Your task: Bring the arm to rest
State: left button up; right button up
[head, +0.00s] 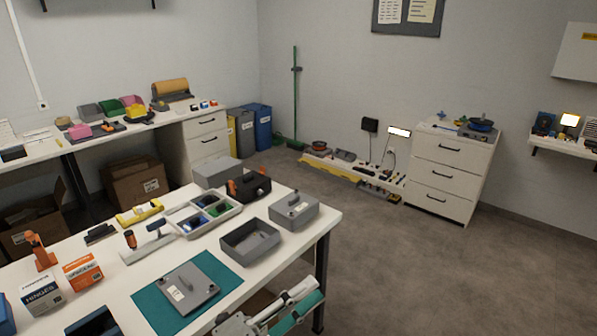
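My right gripper is not in view.
A white drawer cabinet (447,172) stands at the back right. The floor (440,270) to the right is clear.

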pick_arm(q)
jog(key=a+f+n+t+y, duration=0.3)
jog(key=a+f+n+y, duration=0.9)
jog(key=f+n, duration=0.55)
jog(key=s+a+f+n+g+y, duration=0.1)
jog(key=s+a+f+n+g, duration=0.1)
jog(key=f, duration=0.5)
jog(key=s+a+f+n+g+y, duration=0.1)
jog(key=s+a+f+n+y, duration=0.1)
jog(key=s+a+f+n, duration=0.3)
jog(key=s+a+f, duration=0.2)
jog(key=s, duration=0.2)
jog(key=shift+s+a+g, duration=0.25)
jog(key=shift+a+g, duration=0.05)
jog(key=shift+g, duration=0.1)
